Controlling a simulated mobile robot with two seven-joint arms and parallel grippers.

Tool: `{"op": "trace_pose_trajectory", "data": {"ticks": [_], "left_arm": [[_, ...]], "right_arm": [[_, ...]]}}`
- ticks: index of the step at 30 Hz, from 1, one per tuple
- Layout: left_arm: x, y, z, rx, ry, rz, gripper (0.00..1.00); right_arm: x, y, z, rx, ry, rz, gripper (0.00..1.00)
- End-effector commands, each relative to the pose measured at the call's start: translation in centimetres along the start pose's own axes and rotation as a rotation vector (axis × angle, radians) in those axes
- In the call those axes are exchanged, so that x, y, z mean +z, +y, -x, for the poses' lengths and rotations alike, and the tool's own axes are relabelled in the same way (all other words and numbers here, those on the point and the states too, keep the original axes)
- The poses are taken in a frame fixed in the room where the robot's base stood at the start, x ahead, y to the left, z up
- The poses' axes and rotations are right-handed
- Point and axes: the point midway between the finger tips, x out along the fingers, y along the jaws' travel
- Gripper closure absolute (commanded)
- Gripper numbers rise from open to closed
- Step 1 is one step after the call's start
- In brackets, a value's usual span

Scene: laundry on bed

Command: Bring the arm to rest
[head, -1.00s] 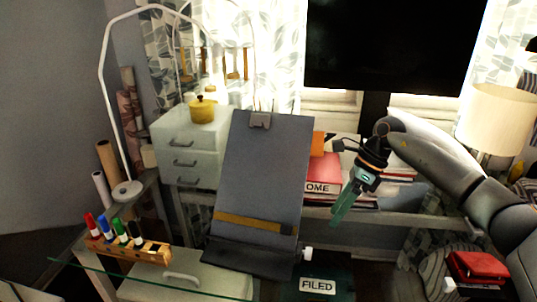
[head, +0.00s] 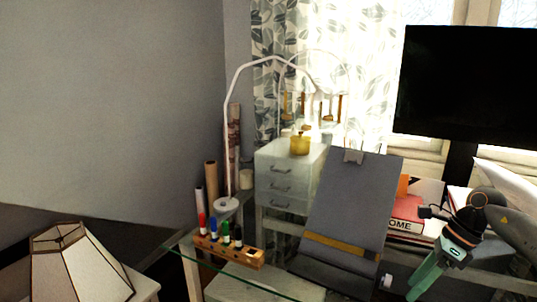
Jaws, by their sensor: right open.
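My right gripper (head: 428,278) is at the lower right of the head view, its green fingers pointing down and left. It is open and I see nothing held in it. Its arm comes in from the right edge. It hangs just right of a dark clipboard-like board (head: 345,210) that leans upright with a tan strap across it. I cannot tell whether the gripper touches anything behind it. My left gripper is not in view.
A wooden rack (head: 228,250) with several markers stands on a glass desk edge. A white drawer unit (head: 285,185) with a yellow pot (head: 300,144), a white lamp (head: 229,150), a red binder (head: 405,216), a black screen (head: 470,85) and a lampshade (head: 80,268) are around.

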Motion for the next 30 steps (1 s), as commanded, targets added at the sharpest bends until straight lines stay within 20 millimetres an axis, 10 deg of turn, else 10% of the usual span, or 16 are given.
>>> {"op": "trace_pose_trajectory", "data": {"ticks": [12, 18, 24, 30], "left_arm": [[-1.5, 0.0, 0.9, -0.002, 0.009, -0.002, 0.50], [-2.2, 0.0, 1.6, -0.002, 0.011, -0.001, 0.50], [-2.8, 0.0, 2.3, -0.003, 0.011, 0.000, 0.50], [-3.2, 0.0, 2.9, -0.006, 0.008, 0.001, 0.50]], "right_arm": [[10.8, 9.9, -11.8, 0.366, -0.472, -0.188, 0.29], [15.5, 15.3, -14.1, 0.649, -0.783, -0.546, 0.29], [16.3, 16.4, -14.6, 0.898, -1.033, -1.061, 0.29], [12.5, 14.8, -16.5, 1.068, -1.185, -1.654, 0.29]]}}
